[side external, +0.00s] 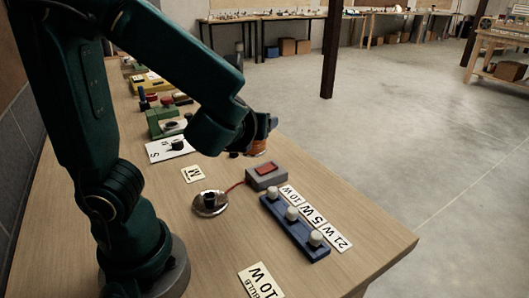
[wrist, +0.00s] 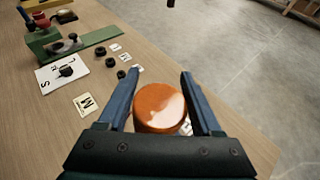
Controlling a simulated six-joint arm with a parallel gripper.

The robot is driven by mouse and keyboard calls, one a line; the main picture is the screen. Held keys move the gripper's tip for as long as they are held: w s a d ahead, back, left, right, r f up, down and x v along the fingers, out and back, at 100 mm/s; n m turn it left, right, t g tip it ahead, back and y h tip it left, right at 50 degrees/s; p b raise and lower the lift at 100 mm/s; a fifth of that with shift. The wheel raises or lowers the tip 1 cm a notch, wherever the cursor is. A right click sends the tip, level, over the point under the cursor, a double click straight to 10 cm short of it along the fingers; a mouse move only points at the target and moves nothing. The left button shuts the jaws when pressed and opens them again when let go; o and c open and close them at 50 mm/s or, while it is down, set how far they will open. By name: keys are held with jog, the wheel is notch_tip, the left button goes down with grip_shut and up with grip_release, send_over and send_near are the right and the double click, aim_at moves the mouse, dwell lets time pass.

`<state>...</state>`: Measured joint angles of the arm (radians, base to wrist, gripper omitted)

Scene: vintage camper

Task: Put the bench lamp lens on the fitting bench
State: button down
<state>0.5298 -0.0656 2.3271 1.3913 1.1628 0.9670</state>
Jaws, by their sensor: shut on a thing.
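An orange, round, glossy lens (wrist: 159,106) sits between the two blue fingers of my gripper (wrist: 159,78) in the wrist view. My gripper is shut on it. In the side view my gripper (side external: 266,129) is at the end of the lowered arm, over the bench's right side. A bit of the orange lens (side external: 260,147) shows below the fingers there. The wooden bench top (side external: 165,225) runs under the arm; the lens appears held above it, though the exact height is unclear.
A grey box with a red switch (side external: 266,174) is wired to a round metal lamp base (side external: 210,203). A blue rack (side external: 293,226) holds white bulbs beside wattage labels. Black rings (wrist: 122,74) and a green fixture (wrist: 60,44) lie farther back. Bare wood lies near the front.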

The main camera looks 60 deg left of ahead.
jog(key=s+a+f+n+g+y, duration=0.3)
jog(key=s+a+f+n+g, duration=0.3)
jog(key=s+a, duration=0.2)
jog(key=shift+s+a+n+g, duration=0.2)
jog(key=shift+s+n+g, duration=0.1)
jog(key=shift+s+g, duration=0.1)
jog(key=shift+f, duration=4.8)
jog(key=shift+c, duration=0.3)
grip_release()
